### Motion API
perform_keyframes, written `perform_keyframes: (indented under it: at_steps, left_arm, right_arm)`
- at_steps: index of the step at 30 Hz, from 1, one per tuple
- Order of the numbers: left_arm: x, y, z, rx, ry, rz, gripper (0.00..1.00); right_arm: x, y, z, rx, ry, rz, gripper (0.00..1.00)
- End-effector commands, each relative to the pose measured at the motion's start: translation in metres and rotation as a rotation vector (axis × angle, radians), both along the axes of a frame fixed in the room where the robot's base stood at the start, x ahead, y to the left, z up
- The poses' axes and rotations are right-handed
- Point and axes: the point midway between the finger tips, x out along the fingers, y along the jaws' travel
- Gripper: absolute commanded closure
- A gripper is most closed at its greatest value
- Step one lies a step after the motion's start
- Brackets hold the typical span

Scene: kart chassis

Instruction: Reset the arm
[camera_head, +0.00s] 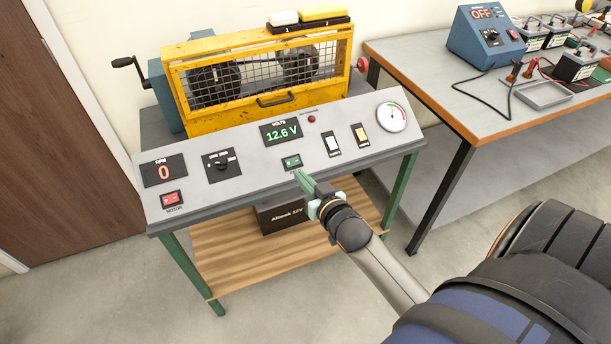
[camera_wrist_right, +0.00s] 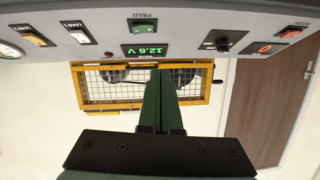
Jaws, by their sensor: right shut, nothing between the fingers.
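My right gripper (camera_head: 302,178) reaches in from the lower right in the head view, its green fingers closed together and empty. Its tips are just in front of the green FIELD switch (camera_head: 292,162) on the sloped grey control panel (camera_head: 240,180). In the right wrist view, which is upside down, the shut fingers (camera_wrist_right: 160,72) point at the panel, and the FIELD switch (camera_wrist_right: 143,28) lies beyond the tips with a visible gap. My left gripper is not in view.
The panel has a red MOTOR switch (camera_head: 172,198), a knob (camera_head: 222,164), a 12.6 V display (camera_head: 281,132), two load switches and a dial gauge (camera_head: 392,117). A yellow mesh cage (camera_head: 177,84) stands behind. A workbench (camera_head: 420,80) with a blue power unit (camera_head: 485,38) is at right.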

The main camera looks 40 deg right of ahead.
Motion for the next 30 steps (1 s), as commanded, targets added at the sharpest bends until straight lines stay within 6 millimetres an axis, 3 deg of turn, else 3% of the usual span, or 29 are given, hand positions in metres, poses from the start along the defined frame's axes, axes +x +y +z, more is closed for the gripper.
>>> perform_keyframes:
  at_steps: [6, 23, 26, 30]
  left_arm:
    - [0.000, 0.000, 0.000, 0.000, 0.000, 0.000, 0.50]
    - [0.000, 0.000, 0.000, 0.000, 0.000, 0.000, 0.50]
    - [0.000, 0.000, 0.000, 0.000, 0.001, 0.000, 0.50]
    - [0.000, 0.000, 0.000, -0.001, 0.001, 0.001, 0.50]
  right_arm:
    - [-0.011, 0.003, 0.003, 0.000, 0.000, -0.001, 1.00]
    - [-0.012, 0.004, 0.003, -0.001, 0.002, 0.000, 1.00]
    - [-0.022, 0.014, -0.012, -0.009, 0.043, 0.026, 1.00]
    - [-0.063, 0.051, -0.062, -0.031, 0.183, 0.126, 1.00]
